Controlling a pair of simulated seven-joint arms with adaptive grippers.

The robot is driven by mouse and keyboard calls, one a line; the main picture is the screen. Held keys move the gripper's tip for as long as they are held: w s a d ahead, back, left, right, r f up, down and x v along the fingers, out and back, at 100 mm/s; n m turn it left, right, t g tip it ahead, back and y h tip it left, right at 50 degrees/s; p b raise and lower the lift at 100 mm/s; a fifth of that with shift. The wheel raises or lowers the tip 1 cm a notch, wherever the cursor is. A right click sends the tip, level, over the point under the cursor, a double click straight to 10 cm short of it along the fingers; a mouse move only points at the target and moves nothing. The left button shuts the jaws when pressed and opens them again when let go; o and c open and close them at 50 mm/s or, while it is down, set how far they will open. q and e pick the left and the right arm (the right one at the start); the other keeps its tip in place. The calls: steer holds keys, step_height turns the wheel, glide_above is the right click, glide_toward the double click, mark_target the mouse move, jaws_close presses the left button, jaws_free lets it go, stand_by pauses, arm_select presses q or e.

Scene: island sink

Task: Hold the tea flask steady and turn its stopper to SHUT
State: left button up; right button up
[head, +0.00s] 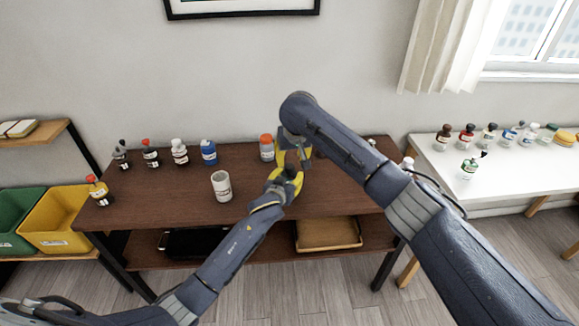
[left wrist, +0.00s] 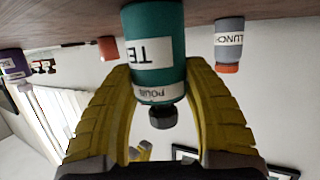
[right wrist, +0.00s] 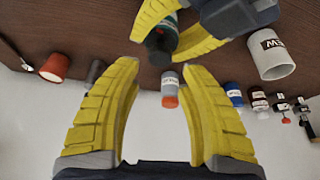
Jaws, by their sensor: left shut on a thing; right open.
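The tea flask (left wrist: 157,40) is teal with a white label, partly readable as "TE", and a black stopper (left wrist: 162,116). A band next to the stopper reads "POUR" in the left wrist view. My left gripper (left wrist: 160,72) is shut around the flask, one yellow finger on each side. In the head view the arms hide most of the flask. My right gripper (right wrist: 160,68) is open and empty. In the right wrist view the dark stopper (right wrist: 159,52) lies beyond its fingertips, between the left gripper's fingers, apart from the right fingers.
A grey "LUNCH" flask (left wrist: 228,45) with an orange lid stands close by on the brown table (head: 150,205). A white cup (head: 221,186) and several bottles stand to the left. A white table (head: 510,185) with more bottles is at the right. The table's front left is mostly clear.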

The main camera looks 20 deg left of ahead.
mark_target(290, 166)
steer(key=shift+x, duration=2.95)
steer(key=shift+c, duration=0.3)
jaws_close()
